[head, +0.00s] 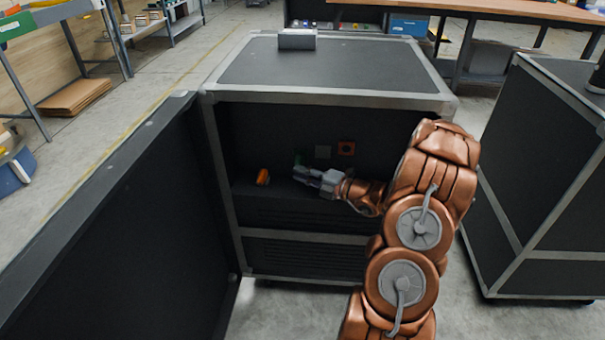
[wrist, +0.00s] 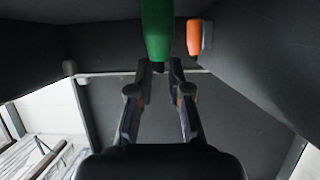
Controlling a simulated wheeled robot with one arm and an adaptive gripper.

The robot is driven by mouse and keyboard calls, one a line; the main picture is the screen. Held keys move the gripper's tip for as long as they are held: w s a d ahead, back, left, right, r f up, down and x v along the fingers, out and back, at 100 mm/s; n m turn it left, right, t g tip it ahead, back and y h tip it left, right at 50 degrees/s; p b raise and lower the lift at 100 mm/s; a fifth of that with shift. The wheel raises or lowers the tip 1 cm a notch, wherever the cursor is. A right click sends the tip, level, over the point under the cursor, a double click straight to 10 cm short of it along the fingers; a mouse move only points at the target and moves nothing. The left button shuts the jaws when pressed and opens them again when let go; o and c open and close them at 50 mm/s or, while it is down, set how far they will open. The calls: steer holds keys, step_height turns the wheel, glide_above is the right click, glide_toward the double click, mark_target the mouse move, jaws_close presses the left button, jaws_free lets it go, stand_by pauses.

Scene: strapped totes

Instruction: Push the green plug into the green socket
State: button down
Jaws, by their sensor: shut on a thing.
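The green plug (wrist: 157,30) shows in the wrist view as a long green body running out of the top of the picture. Its lower end is between the fingertips of my gripper (wrist: 157,66), which is shut on it. In the head view my gripper (head: 302,174) is inside the open black case, in front of its back panel. A small green patch (head: 299,160) shows just above the fingertips there; I cannot tell whether it is the plug or the green socket. How far the plug is from the socket cannot be seen.
An orange plug (head: 263,177) stands on the case's ledge left of my gripper; it also shows in the wrist view (wrist: 194,37). A grey square (head: 323,152) and an orange socket (head: 347,148) are on the back panel. The open door (head: 110,230) bounds the left side.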

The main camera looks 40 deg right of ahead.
steer(key=shift+w+d, duration=0.15)
steer(key=c, duration=1)
jaws_free()
steer(key=v, duration=1.2)
